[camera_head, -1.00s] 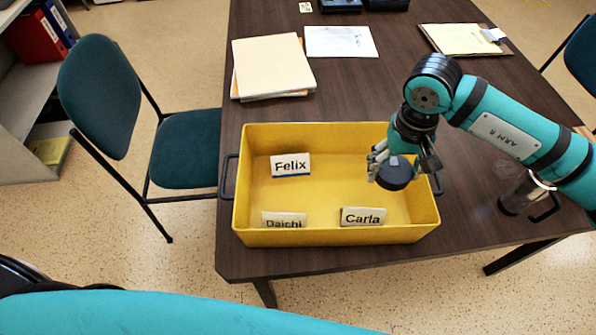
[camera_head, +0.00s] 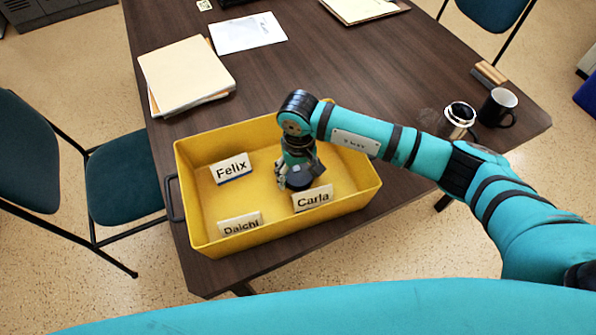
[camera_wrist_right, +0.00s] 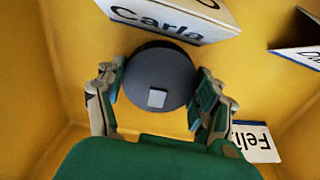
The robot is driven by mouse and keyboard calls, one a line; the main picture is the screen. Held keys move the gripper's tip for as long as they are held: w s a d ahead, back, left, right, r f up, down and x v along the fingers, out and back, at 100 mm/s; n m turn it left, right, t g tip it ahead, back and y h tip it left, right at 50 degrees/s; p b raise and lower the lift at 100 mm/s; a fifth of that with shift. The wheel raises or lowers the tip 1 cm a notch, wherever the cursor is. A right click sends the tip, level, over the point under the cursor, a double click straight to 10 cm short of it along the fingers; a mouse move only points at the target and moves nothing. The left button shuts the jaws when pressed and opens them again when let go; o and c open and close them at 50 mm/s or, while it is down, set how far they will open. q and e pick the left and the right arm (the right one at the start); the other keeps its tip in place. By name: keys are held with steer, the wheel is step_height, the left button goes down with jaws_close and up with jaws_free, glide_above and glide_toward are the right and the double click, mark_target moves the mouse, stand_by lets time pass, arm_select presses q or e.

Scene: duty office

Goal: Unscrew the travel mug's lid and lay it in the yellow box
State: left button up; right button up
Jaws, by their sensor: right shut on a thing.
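The travel mug's lid (camera_wrist_right: 160,78) is a round dark grey disc with a small light square on top. My right gripper (camera_head: 297,180) is shut on it, with one finger on each side, as the right wrist view (camera_wrist_right: 158,88) shows. The lid is inside the yellow box (camera_head: 345,203), close behind the Carla card; I cannot tell whether it touches the floor of the box. The travel mug (camera_head: 460,114), steel and without its lid, stands on the table at the right, partly behind my right arm. My left gripper is not in view.
Name cards Felix (camera_head: 231,168), Daichi (camera_head: 241,223) and Carla (camera_head: 313,198) stand in the box. A black mug (camera_head: 498,107) stands beside the travel mug. Folders (camera_head: 185,72) and a paper lie on the table (camera_head: 330,62) behind. A chair (camera_head: 120,175) is at the left.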

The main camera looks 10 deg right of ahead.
mark_target(299, 174)
steer(key=shift+f, duration=0.3)
steer(key=shift+f+b, duration=0.2)
steer(key=shift+b, duration=0.15)
steer(key=o, duration=1.3)
steer(key=shift+r, duration=0.1)
steer(key=shift+r+p, duration=0.3)
steer(key=shift+r, duration=0.05)
step_height(299, 174, up, 12)
steer(key=b, duration=0.2)
steer(key=shift+f, duration=0.2)
